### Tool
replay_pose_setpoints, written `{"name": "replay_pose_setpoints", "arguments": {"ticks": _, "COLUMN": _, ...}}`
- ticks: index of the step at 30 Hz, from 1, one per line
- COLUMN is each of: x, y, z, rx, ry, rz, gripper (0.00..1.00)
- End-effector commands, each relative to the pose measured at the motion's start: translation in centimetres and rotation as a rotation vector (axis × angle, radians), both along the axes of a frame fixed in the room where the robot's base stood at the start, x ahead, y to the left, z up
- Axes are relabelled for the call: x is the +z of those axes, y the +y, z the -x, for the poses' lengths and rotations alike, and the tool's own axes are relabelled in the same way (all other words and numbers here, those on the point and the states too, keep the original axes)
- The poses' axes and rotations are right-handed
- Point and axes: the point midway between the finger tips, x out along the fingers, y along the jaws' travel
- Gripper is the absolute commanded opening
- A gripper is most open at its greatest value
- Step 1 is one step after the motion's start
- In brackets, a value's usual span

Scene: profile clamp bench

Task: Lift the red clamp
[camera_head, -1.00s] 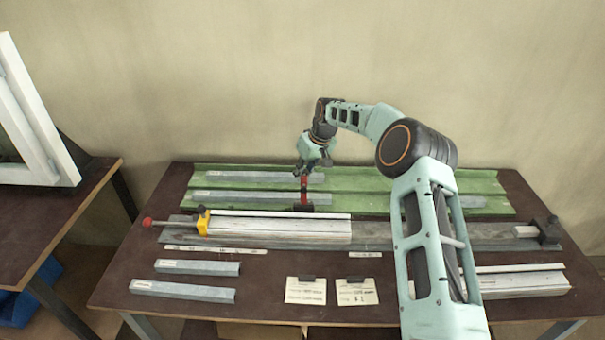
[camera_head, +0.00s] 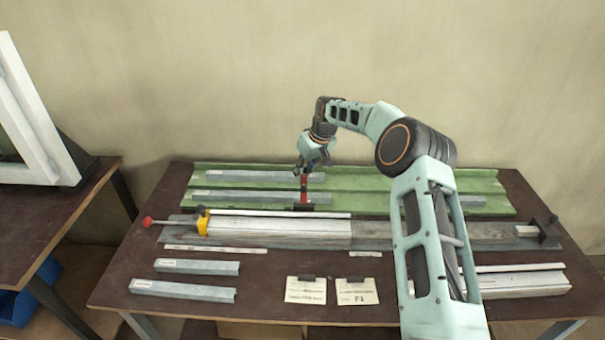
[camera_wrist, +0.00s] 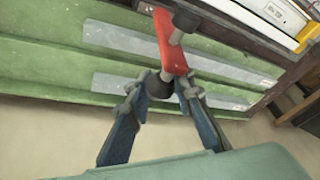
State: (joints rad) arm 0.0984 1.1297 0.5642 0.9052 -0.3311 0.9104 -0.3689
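The red clamp (camera_head: 303,188) stands upright at the front edge of the green rack, its dark foot low by the bench. In the wrist view its red bar (camera_wrist: 171,42) extends away from my gripper, with a dark round knob (camera_wrist: 158,86) at the near end. My gripper (camera_head: 305,168) is at the clamp's upper end. In the wrist view its two fingers (camera_wrist: 164,88) close in on either side of the knob and appear to touch it. The contact is small and partly hidden.
The green rack (camera_head: 405,204) holds several grey profiles. In front lies a long bench fixture (camera_head: 385,236) with a yellow clamp (camera_head: 203,222) at its left. Loose profiles (camera_head: 197,267) and label cards (camera_head: 306,290) lie nearer. The wall stands close behind.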

Motion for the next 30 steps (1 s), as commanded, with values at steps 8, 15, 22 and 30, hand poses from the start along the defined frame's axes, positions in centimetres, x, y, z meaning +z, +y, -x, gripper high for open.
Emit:
{"name": "replay_pose_setpoints", "arguments": {"ticks": 8, "x": 0.6, "y": -0.7, "z": -0.6, "rx": -0.009, "ry": -0.015, "rz": 0.005, "gripper": 0.38}}
{"name": "replay_pose_setpoints", "arguments": {"ticks": 15, "x": 0.3, "y": -0.3, "z": -0.3, "rx": -0.005, "ry": -0.007, "rz": 0.002, "gripper": 0.38}}
{"name": "replay_pose_setpoints", "arguments": {"ticks": 22, "x": 0.4, "y": -0.3, "z": -0.1, "rx": -0.002, "ry": -0.004, "rz": 0.002, "gripper": 0.38}}
{"name": "replay_pose_setpoints", "arguments": {"ticks": 30, "x": 4.6, "y": -1.6, "z": 0.7, "rx": -0.005, "ry": -0.011, "rz": 0.002, "gripper": 0.38}}
